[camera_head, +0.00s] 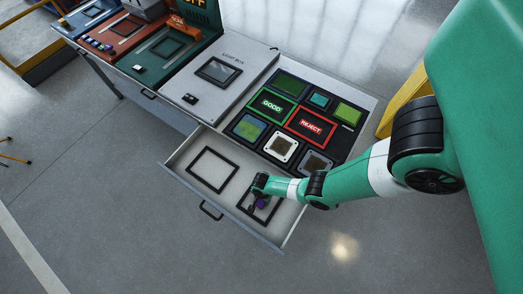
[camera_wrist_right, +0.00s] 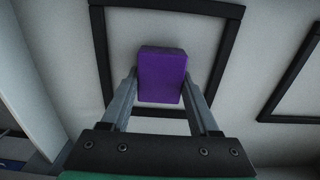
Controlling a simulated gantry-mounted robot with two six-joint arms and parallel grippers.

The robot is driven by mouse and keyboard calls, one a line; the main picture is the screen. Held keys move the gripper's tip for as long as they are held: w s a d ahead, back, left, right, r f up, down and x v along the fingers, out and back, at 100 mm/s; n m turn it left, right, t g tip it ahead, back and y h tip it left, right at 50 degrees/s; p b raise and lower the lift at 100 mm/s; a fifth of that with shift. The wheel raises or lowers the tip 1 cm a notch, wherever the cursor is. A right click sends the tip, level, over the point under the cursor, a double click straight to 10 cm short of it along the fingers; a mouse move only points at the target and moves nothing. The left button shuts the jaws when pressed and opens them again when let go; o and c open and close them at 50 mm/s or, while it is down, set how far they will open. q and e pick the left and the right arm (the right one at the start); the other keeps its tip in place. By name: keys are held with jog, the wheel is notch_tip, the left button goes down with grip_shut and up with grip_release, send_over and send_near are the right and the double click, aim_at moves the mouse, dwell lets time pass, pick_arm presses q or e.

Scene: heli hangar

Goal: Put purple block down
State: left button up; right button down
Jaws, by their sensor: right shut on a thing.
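The purple block (camera_wrist_right: 162,76) is between the two fingers of my right gripper (camera_wrist_right: 163,88), which is shut on it. In the right wrist view it shows over the inside of a black square frame (camera_wrist_right: 100,45) on a pale drawer floor. I cannot tell whether the block touches the floor. In the head view the block (camera_head: 261,203) is small and partly hidden by my right gripper (camera_head: 258,205), over the right-hand frame (camera_head: 243,208) in the open drawer (camera_head: 228,222). My left gripper is not in view.
A second black frame (camera_head: 213,151) lies empty in the drawer's left part. Behind the drawer is a black panel with a GOOD tile (camera_head: 271,104), a REJECT tile (camera_head: 311,125) and several other tiles. A grey light box (camera_head: 196,103) stands left of it.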

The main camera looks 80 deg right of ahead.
jog(key=shift+f, duration=0.1)
jog(key=shift+c, duration=0.6)
grip_release()
notch_tip(320, 180, up, 13)
jog(key=p, duration=1.2)
jog(key=shift+f, duration=0.2)
jog(key=shift+d+f, duration=0.1)
